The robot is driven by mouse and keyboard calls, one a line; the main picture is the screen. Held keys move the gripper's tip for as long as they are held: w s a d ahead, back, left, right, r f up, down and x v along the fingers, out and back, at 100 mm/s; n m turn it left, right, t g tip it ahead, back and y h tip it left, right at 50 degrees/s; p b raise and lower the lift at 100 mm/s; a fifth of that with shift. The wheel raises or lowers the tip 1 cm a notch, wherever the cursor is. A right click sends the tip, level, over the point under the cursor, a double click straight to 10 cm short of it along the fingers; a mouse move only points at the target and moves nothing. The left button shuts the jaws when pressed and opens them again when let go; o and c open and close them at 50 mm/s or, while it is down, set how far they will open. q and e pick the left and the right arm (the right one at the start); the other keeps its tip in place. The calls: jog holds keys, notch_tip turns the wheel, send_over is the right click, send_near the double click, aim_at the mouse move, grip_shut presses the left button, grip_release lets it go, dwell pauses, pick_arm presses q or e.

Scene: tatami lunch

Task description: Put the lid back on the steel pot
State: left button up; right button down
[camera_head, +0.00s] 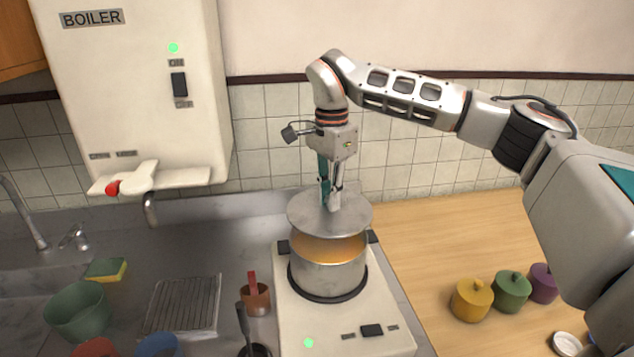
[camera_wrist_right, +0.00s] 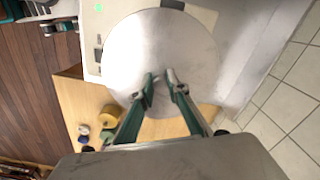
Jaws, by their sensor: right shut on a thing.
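The steel pot (camera_head: 328,274) stands on the white cooker, and orange contents show in it below the lid. My right gripper (camera_head: 330,203) is shut on the top of the round grey lid (camera_head: 302,215) and holds it roughly level above the pot. A gap shows between the lid and the pot's front rim; the back rim is hidden. My left gripper is not in view.
The white cooker (camera_head: 300,325) sits between a steel counter and a wooden worktop (camera_head: 430,235). Yellow (camera_head: 471,300), green (camera_head: 511,291) and purple (camera_head: 543,283) lidded jars stand at right. A brown cup (camera_head: 257,302) and a dark ladle (camera_head: 243,322) are left of the cooker.

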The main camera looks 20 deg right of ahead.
jog(key=shift+w, duration=0.15)
jog(key=shift+s+f, duration=0.25)
jog(key=shift+f, duration=0.8)
jog(key=shift+w+f, duration=0.15)
jog(key=shift+f, duration=1.9)
jog(key=shift+f, duration=0.15)
dwell(0.4)
jog(key=c, duration=1.9)
grip_release()
jog(key=o, duration=0.5)
